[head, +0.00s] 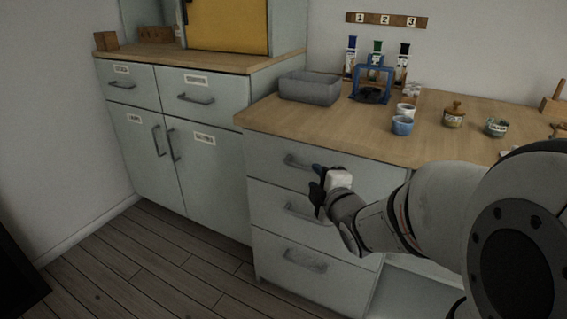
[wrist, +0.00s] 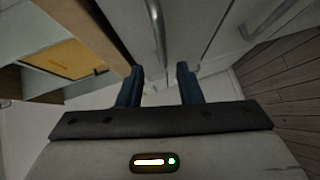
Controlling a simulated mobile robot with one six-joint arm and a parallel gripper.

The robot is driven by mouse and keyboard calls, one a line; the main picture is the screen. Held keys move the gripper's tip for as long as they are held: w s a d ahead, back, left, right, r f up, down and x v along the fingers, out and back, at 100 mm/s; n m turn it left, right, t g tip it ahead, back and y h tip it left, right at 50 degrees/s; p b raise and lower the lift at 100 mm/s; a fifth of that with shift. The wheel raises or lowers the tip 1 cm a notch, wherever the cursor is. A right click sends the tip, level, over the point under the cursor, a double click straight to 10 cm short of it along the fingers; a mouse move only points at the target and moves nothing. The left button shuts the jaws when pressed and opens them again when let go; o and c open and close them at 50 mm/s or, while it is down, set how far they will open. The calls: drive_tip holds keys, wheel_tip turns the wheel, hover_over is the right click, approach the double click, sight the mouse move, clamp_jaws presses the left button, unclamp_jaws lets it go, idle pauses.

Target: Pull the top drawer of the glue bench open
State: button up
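The glue bench (head: 340,120) has a wooden top and a stack of three pale grey drawers. Its top drawer (head: 264,153) is shut, with a grey bar handle (head: 298,162) partly hidden by my gripper. My gripper (head: 316,186) is in front of the drawers, close to the top handle. In the wrist view my gripper (wrist: 159,78) has two dark blue fingers apart with nothing between them. The top handle (wrist: 157,28) shows just beyond the fingertips, roughly in line with the gap. I see no clear contact with it.
The middle drawer handle (head: 305,212) is just below my gripper, and the bottom drawer handle (head: 305,260) is lower. On the bench top are a grey bin (head: 310,90), a blue stand (head: 372,78), cups and small pots. A cabinet (head: 190,140) adjoins on the left; the floor in front is clear.

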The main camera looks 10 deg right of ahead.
sight(305, 169)
drive_tip(key=shift+n, duration=0.3)
drive_tip(key=p+x, duration=0.5)
drive_tip(key=p, duration=0.6)
drive_tip(key=shift+w+a, duration=0.1)
drive_tip(key=shift+a, duration=0.1)
drive_tip(key=shift+b+x, duration=0.35)
drive_tip(key=shift+x, duration=1.05)
drive_tip(key=shift+f, duration=0.2)
clamp_jaws()
